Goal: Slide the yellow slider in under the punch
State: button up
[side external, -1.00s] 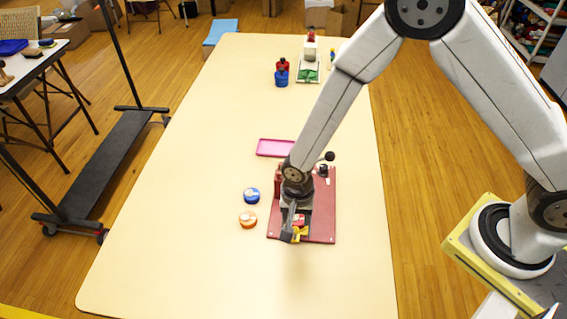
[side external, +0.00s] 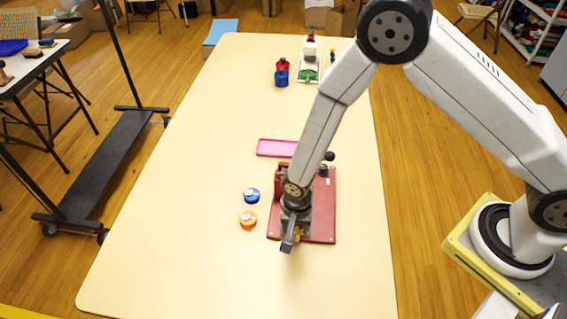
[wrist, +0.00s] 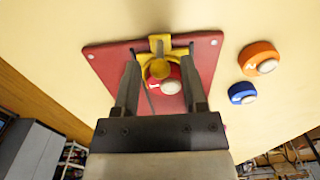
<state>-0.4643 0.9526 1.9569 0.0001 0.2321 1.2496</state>
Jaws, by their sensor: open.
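The yellow slider (wrist: 160,42) lies on the red base plate (wrist: 205,45) in the wrist view, its tab toward the plate's edge. A red round piece with a white top (wrist: 170,87) sits beside its curved yellow part. In the side view only a bit of yellow shows beside my gripper (side external: 288,245), above the near end of the base plate (side external: 325,225). In the wrist view my gripper (wrist: 161,54) is open, one finger on each side of the slider, with no clear contact. The punch cannot be made out; my arm hides much of the press.
An orange round piece (side external: 248,220) and a blue one (side external: 252,195) stand left of the plate. A pink tray (side external: 275,147) lies behind it. A black knob (side external: 328,156) rises by the press. Red and blue pots (side external: 282,78) stand far back. The table's left side is clear.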

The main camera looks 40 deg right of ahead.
grip_shut()
jog(key=shift+w+d, duration=3.4)
jog(key=shift+d, duration=0.05)
jog(key=shift+o, duration=0.2)
grip_release()
jog(key=shift+w, duration=0.1)
